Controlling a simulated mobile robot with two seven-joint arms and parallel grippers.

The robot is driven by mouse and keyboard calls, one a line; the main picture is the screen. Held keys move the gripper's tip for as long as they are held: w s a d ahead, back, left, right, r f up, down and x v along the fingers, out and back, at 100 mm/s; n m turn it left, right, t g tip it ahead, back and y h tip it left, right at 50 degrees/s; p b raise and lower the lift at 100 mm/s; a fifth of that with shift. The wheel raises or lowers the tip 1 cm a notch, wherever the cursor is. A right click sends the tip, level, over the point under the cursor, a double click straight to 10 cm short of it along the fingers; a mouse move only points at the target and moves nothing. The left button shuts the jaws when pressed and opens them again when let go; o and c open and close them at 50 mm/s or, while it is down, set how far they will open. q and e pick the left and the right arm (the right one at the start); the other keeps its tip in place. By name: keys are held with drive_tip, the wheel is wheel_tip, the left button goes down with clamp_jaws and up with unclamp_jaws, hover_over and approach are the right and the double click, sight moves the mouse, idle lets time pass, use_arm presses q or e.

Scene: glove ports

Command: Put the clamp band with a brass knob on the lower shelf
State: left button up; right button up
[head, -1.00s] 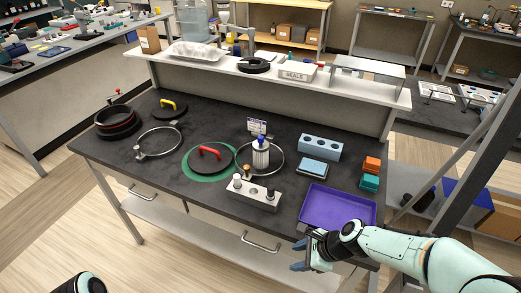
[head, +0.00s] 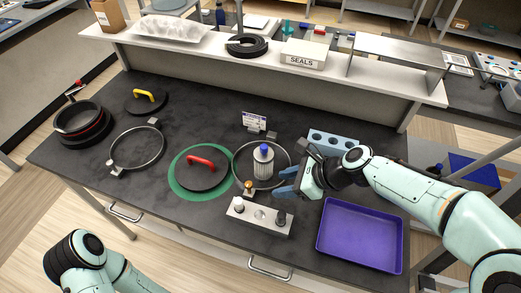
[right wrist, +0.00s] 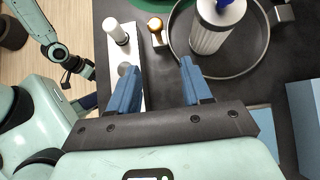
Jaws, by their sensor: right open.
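My right gripper (head: 284,183) is open and empty, just right of the band. Its blue fingers also show in the right wrist view (right wrist: 156,78). My left arm shows at the lower left, its jaws unclear. A pale lower shelf (head: 192,238) shows below the bench front.
A block with posts (head: 258,217) stands in front of the band, and a small sign (head: 254,119) behind it. Another ring (head: 112,148) lies left, beyond a red-handled lid on a green disc (head: 175,180). A purple tray (head: 360,235) is at right.

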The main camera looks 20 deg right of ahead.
drive_tip(key=b, duration=0.1)
approach(251, 190)
drive_tip(key=x, duration=0.3)
drive_tip(key=shift+s+f, duration=0.2)
drive_tip(key=shift+f, duration=0.15)
drive_tip(key=shift+w+b+x, duration=0.15)
drive_tip(key=shift+b+x, duration=0.25)
drive_tip(key=shift+x, duration=1.15)
drive_tip(key=shift+w+b+x, duration=0.1)
drive_tip(key=shift+b+x, duration=0.25)
drive_tip(key=shift+x, duration=1.2)
use_arm(q)
drive_tip(key=s+f, duration=0.1)
drive_tip(key=f, duration=0.2)
drive_tip(key=shift+s+f, duration=0.1)
drive_tip(key=shift+s, duration=0.3)
use_arm(e)
drive_tip(key=shift+r, duration=0.2)
clamp_jaws()
